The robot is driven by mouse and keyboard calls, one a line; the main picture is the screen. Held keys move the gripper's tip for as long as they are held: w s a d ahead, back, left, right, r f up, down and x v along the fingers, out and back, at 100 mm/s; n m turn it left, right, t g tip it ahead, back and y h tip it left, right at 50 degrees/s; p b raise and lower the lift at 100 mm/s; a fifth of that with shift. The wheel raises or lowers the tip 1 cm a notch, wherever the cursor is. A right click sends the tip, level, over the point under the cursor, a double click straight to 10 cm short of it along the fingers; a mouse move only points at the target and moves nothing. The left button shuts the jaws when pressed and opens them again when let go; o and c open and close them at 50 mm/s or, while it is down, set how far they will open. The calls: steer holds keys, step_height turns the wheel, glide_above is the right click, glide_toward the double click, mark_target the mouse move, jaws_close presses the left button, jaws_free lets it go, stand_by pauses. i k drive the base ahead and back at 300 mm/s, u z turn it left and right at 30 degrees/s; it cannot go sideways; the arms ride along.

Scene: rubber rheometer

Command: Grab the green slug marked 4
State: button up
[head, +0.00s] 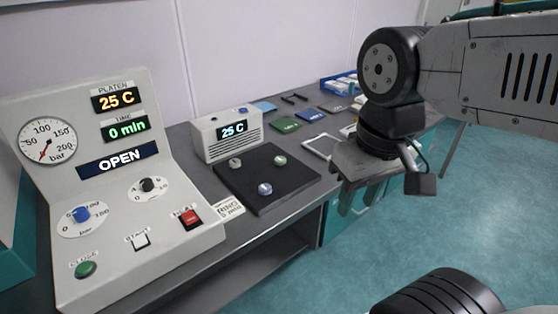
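A pale green slug (280,160) sits at the back right of the black mat (250,194). Its marking is too small to read. A grey slug (235,163) sits at the mat's back left and a blue-grey slug (265,188) nearer its front. My gripper (362,204) is to the right of the mat, past the bench's front edge, pointing down. Its fingers look apart, with nothing seen between them. It is well clear of the slugs.
A press console (115,190) reading OPEN stands at the left. A white frame (320,148), coloured plates including a green one (285,125), and a blue bin (338,84) lie farther along the bench.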

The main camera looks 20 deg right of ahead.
mark_target(279, 160)
steer(key=z, duration=2.2)
steer(key=i, duration=1.8)
steer(key=u, duration=3.3)
